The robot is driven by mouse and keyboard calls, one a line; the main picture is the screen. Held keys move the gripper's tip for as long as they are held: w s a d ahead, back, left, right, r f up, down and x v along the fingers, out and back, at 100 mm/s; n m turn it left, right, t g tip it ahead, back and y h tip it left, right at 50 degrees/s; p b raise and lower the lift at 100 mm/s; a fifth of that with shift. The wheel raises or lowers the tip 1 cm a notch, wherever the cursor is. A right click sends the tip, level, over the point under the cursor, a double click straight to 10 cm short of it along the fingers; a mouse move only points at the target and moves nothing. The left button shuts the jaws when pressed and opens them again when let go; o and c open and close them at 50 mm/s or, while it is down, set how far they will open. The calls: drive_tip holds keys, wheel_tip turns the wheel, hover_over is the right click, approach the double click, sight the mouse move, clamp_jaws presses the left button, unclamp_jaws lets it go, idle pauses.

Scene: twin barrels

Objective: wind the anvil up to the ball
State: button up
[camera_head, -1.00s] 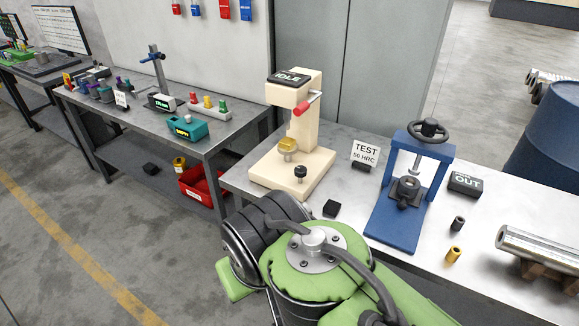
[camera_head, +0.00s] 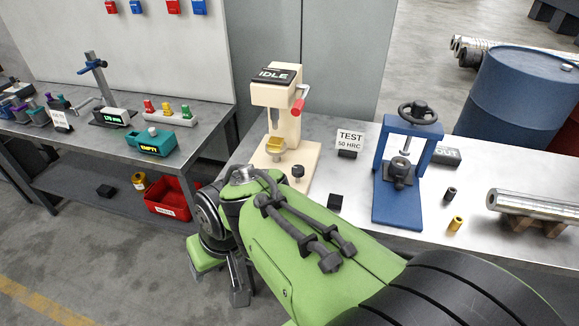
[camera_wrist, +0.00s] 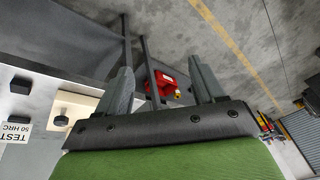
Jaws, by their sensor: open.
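The cream hardness tester (camera_head: 298,125) stands on the right bench, with an IDLE display (camera_head: 274,75) on top and a red-ended lever (camera_head: 298,105) at its side. A yellow-topped anvil (camera_head: 276,145) sits low on its base, with a clear gap below the grey rod (camera_head: 273,118) of the head. The ball is too small to make out. A black knob (camera_head: 298,171) stands at the base's front; it also shows in the wrist view (camera_wrist: 60,121). My gripper (camera_wrist: 162,75) is open and empty, pointing down in front of the bench, apart from the tester.
A TEST 50 HRC card (camera_head: 349,139), a black block (camera_head: 335,201) and a blue press (camera_head: 398,208) stand right of the tester. Small cylinders and a steel bar (camera_head: 535,203) lie farther right.

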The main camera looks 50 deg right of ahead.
drive_tip(key=w+d+f+m+y+p, duration=0.2)
drive_tip(key=w+d+f+m+y, duration=0.2)
drive_tip(key=w+d+f+m, duration=0.15)
drive_tip(key=m+t+h+p, duration=0.6)
drive_tip(key=m+t+h, duration=0.65)
drive_tip(key=m, duration=2.05)
approach(301, 176)
drive_tip(key=shift+n, duration=0.25)
drive_tip(key=x, duration=1.2)
drive_tip(key=shift+r, duration=0.1)
drive_tip(key=c, duration=0.9)
drive_tip(key=shift+c, duration=0.2)
drive_tip(key=shift+n+b, duration=0.3)
drive_tip(key=shift+b, duration=0.05)
